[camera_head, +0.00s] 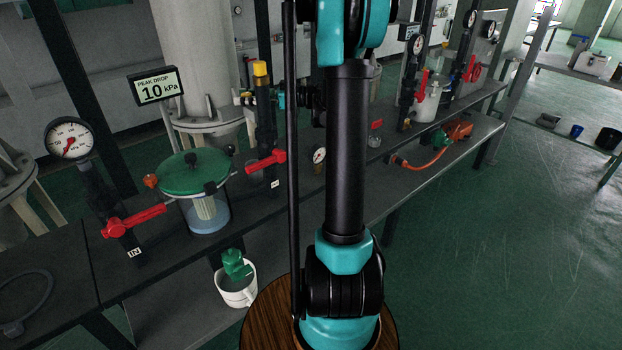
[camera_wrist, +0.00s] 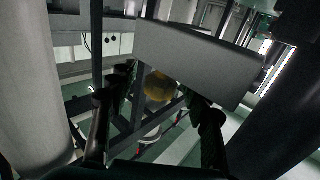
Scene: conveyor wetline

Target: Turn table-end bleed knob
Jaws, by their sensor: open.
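A yellow knob (camera_head: 260,69) tops a black upright pipe on the bench in the head view, left of my arm. In the wrist view a round yellow knob (camera_wrist: 158,87) shows between the dark fingers of my gripper (camera_wrist: 158,92). The fingers are spread, with the knob lying beyond them; I cannot tell how far, and no contact shows. I cannot tell for sure whether both views show the same knob. My gripper is not clearly seen in the head view, where my arm covers the middle.
A grey panel (camera_wrist: 195,60) crosses the wrist view close to the knob. In the head view, a peak drop display (camera_head: 157,87), red-handled valves (camera_head: 134,220), a green-lidded vessel (camera_head: 194,172) and gauges (camera_head: 69,139) crowd the bench. The floor (camera_head: 520,240) at right is clear.

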